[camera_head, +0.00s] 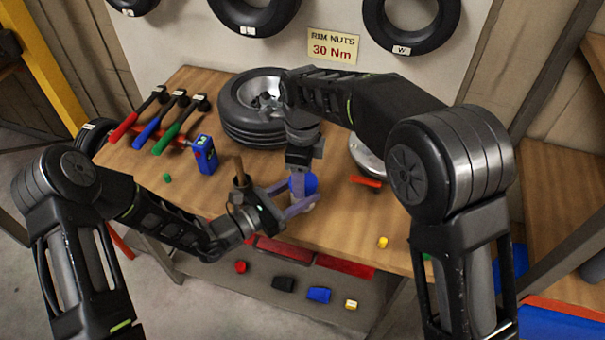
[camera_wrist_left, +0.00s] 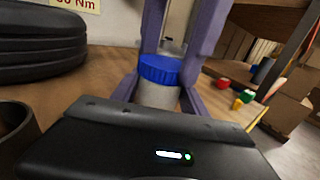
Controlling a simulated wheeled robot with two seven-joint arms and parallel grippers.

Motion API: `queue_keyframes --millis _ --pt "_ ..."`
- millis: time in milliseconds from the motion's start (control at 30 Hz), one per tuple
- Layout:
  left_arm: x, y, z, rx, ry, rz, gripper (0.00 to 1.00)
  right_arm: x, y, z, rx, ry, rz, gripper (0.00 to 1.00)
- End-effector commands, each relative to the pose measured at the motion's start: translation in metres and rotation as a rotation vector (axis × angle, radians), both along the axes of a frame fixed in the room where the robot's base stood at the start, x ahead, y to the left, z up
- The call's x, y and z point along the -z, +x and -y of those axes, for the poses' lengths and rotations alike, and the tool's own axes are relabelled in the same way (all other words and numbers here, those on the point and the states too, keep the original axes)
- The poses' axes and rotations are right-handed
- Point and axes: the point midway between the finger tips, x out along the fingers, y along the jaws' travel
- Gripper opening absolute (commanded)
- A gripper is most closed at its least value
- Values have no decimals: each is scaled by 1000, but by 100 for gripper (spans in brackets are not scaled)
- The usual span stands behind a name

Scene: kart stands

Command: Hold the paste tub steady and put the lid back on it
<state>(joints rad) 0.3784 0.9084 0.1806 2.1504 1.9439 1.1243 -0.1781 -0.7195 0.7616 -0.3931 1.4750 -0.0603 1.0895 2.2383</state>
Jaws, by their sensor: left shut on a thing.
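The paste tub (camera_wrist_left: 158,95) is a pale grey cylinder at the bench's front edge. My left gripper (camera_head: 300,204) is shut on the tub, with its purple fingers on either side of it. The blue lid (camera_wrist_left: 159,69) shows at the top of the tub in the left wrist view; whether it is fully seated I cannot tell. In the head view the lid (camera_head: 310,184) is partly covered by a purple finger. My right gripper (camera_head: 303,187) points down from above at the lid, its fingers spread apart; whether they grip the lid is unclear.
A red-handled tool (camera_head: 366,182) and a yellow piece (camera_head: 382,242) lie to the right. A lower shelf (camera_head: 220,272) holds several small coloured pieces.

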Motion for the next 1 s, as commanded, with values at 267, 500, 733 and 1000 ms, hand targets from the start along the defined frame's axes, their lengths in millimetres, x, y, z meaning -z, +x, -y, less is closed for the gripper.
queue_keyframes --millis 267,500,733,1000 --pt "0 0 0 -1 0 0 0 0 0 -1 527 -3 2 22" --pt "0 0 0 -1 0 0 0 6 -3 2 1037 -21 -7 22" --pt "0 1 0 -2 0 0 0 1 0 1 1115 -3 -2 22" --pt "0 1 -1 -2 0 0 0 1 0 1 1111 -2 -2 66"
